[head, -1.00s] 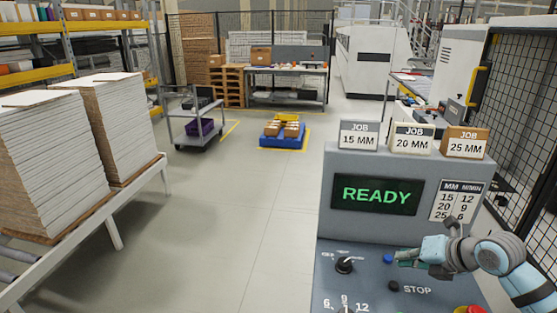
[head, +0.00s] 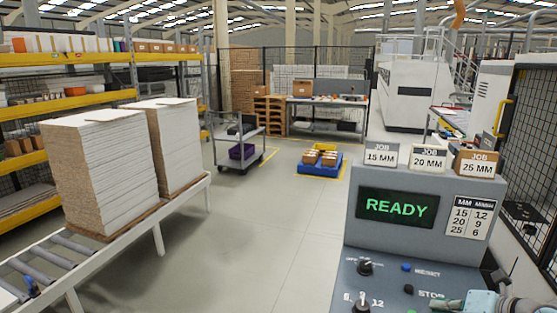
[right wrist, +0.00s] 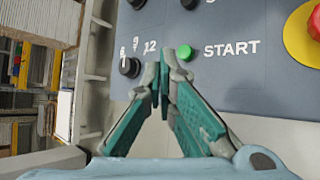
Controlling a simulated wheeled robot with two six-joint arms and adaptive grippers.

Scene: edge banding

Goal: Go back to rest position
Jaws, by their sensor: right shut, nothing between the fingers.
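My right gripper (head: 440,305) is at the bottom right of the head view, low over the grey control panel (head: 385,285). In the right wrist view its teal fingers (right wrist: 164,72) are shut with nothing between them, near the green START button (right wrist: 254,48) and the black knob marked 6, 9, 12 (right wrist: 130,67). I cannot tell whether they touch the panel. The display (head: 397,207) above the panel reads READY in green. My left gripper is not in view.
A red button on a yellow base (right wrist: 303,35) is near the right gripper. A roller conveyor (head: 185,200) carries board stacks at left.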

